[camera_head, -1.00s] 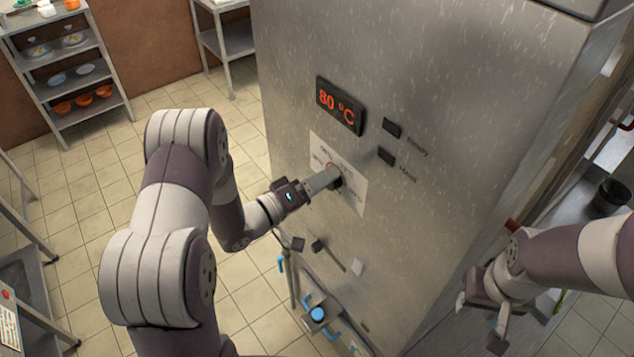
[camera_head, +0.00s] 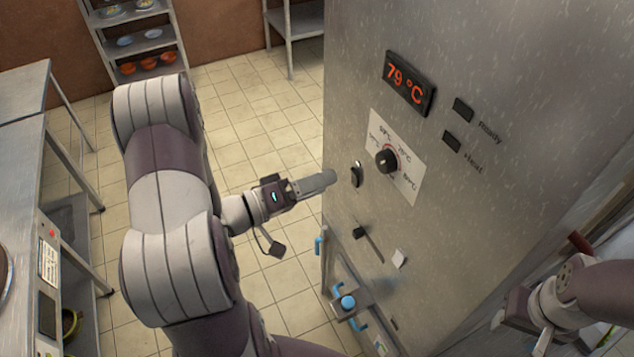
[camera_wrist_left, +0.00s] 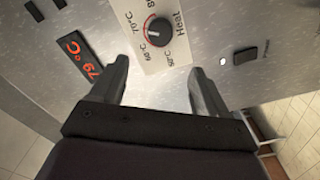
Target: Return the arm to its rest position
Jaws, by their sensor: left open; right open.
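My left gripper (camera_head: 318,184) is out in front of the steel boiler's panel (camera_head: 440,220), apart from the dial. In the left wrist view its two fingers (camera_wrist_left: 163,85) stand apart with nothing between them. The black temperature dial (camera_head: 386,160) sits on a white scale plate, and it also shows in the left wrist view (camera_wrist_left: 158,30). The display (camera_head: 408,83) reads 79 °C. My right gripper (camera_head: 520,325) is at the lower right, beside the boiler's right side, and looks empty.
A black switch (camera_head: 356,174) is on the panel close to the left fingertips. A tap with blue handles (camera_head: 348,302) sticks out below. A steel table (camera_head: 22,150) stands at the left and a shelf (camera_head: 140,45) at the back. Tiled floor lies open between them.

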